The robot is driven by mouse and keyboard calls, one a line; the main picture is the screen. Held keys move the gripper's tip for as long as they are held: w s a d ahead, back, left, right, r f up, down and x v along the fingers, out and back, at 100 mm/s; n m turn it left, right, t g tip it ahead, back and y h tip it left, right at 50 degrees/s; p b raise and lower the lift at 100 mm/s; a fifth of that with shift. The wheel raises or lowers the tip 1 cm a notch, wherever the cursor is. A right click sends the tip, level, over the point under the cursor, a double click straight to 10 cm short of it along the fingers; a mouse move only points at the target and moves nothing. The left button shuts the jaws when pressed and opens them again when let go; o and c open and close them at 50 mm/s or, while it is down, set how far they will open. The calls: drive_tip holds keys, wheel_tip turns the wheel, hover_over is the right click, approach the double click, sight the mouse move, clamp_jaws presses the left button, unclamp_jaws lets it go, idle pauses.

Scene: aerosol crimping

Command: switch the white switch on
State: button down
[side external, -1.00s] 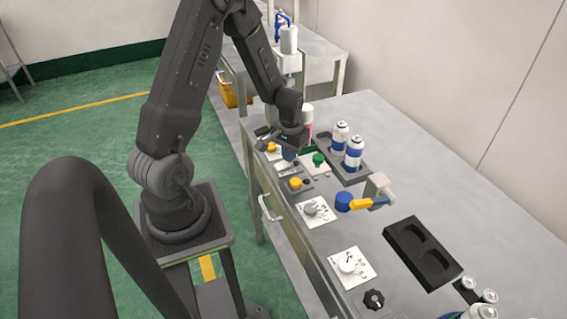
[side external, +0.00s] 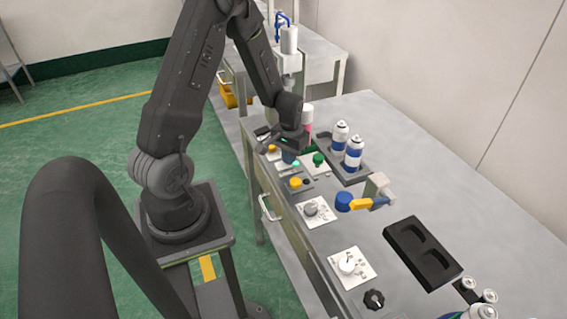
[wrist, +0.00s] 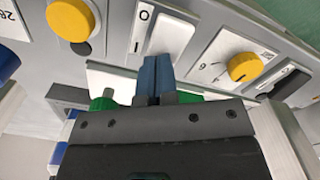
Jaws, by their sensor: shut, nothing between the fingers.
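The white switch (wrist: 172,36) is a rocker in a pale panel marked 0 and I, close in front of me in the wrist view. My gripper (wrist: 157,62) is shut and empty, its blue fingertips together at the rocker's lower end in the picture. They overlap it there; I cannot tell whether they touch or press it. In the side view my gripper (side external: 289,157) is low over the far end of the control row and hides the switch. Which way the rocker is tilted is not clear.
In the wrist view a yellow knob (wrist: 72,18) is left of the switch and a yellow dial knob (wrist: 245,67) right. In the side view a green button (side external: 318,159), a tray with cans (side external: 353,153) and a blue-and-yellow part (side external: 345,202) stand nearby.

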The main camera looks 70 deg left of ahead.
idle(0.4)
wheel_tip(320, 180, up, 10)
drive_tip(key=shift+r, duration=0.25)
idle(1.0)
drive_tip(key=s+d+r+m+t, duration=0.3)
drive_tip(key=d+r, duration=0.9)
drive_tip(key=s+d+r+m+t, duration=0.2)
drive_tip(key=s+d+r, duration=0.3)
drive_tip(key=s+d, duration=0.3)
drive_tip(key=shift+s+d+m+t, duration=0.2)
drive_tip(key=shift+s+m+t, duration=0.1)
drive_tip(key=shift+s+m, duration=0.2)
drive_tip(key=shift+w, duration=0.15)
